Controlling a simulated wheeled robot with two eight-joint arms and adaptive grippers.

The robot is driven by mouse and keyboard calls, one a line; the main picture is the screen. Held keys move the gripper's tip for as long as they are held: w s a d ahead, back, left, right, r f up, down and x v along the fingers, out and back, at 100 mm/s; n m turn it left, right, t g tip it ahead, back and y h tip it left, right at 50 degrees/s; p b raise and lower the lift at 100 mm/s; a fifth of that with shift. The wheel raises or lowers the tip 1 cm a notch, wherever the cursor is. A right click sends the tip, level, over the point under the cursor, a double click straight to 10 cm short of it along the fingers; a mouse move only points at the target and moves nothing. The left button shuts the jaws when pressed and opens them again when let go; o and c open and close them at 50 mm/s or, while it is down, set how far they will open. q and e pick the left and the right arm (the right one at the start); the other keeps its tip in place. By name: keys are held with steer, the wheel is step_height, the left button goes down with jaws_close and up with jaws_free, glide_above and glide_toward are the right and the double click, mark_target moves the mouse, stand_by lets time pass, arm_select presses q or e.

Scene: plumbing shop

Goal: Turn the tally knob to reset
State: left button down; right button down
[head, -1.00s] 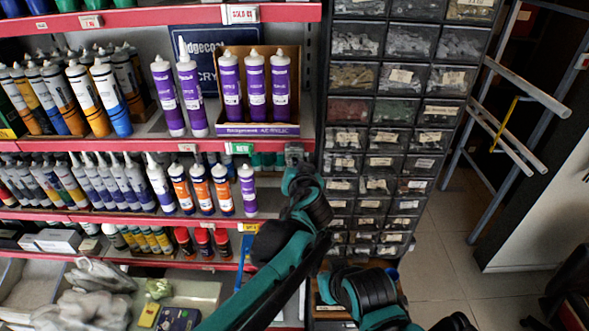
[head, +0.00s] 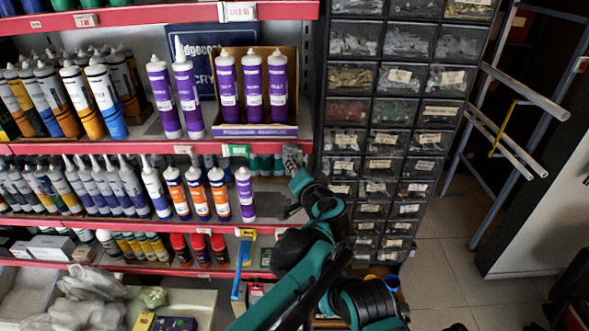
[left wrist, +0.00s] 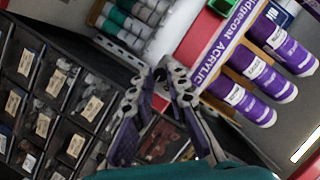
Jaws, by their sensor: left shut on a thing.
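My left gripper (head: 291,158) is at the right end of the red-edged shelf, beside the drawer cabinet. In the left wrist view its two fingers (left wrist: 161,76) come together at the tips. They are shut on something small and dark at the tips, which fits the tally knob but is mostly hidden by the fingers. No tally dial or marking can be made out in either view. My right gripper is not in view.
Purple sealant tubes (head: 253,85) stand in a box on the shelf above and left of the gripper. More tubes (head: 198,192) line the shelf below. A cabinet of small drawers (head: 387,112) stands close on the right. A metal rack (head: 478,110) is farther right, over open floor.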

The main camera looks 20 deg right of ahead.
arm_select(q)
steer(key=c, duration=1.5)
jaws_free()
